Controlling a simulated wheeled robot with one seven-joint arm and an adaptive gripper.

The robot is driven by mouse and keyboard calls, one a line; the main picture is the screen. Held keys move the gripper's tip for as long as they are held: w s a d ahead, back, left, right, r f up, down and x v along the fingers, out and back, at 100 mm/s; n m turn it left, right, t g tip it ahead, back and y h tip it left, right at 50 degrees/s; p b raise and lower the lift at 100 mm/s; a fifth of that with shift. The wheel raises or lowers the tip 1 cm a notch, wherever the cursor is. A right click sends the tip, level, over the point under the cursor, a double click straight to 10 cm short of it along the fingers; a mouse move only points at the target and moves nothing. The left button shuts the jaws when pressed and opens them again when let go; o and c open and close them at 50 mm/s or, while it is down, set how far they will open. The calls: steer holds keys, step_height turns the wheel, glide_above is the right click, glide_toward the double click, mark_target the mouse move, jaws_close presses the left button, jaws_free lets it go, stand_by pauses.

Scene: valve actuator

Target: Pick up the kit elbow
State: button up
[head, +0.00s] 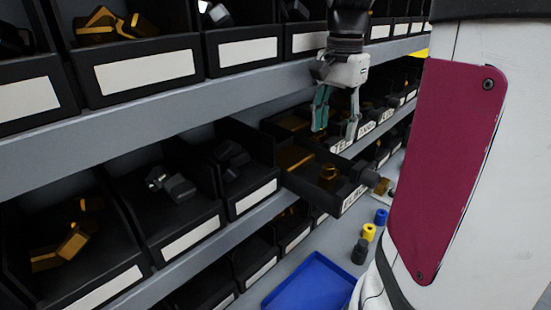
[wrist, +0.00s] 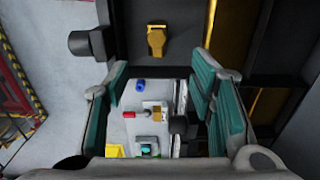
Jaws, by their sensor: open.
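My gripper (head: 336,125) is open and empty, its teal fingers pointing down over the pulled-out black bins on the middle shelf. In the wrist view the fingers (wrist: 160,72) are spread wide with nothing between them. A brass fitting (head: 328,172) lies in a pulled-out labelled bin below the gripper; it also shows in the wrist view (wrist: 156,38), beyond the fingertips. A dark grey piece with a round end (head: 370,178) is at that bin's front end, also seen in the wrist view (wrist: 88,42). I cannot tell which piece is the kit elbow.
Shelf rails (head: 150,95) and several bins flank the gripper. Below are a blue tray (head: 310,285) and blue (head: 380,216), yellow (head: 368,232) and black (head: 359,250) round pieces. A red-handled part (wrist: 129,114) lies lower down. Open floor is at left in the wrist view.

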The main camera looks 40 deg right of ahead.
mark_target(330, 172)
step_height(330, 172, down, 7)
steer(key=shift+r, duration=0.15)
steer(key=f, duration=0.1)
steer(key=f+p, duration=0.1)
steer(key=f, duration=0.2)
steer(key=shift+s+f, duration=0.25)
steer(key=shift+s, duration=0.05)
steer(key=shift+f, duration=0.5)
steer(key=shift+w, duration=0.1)
jaws_close()
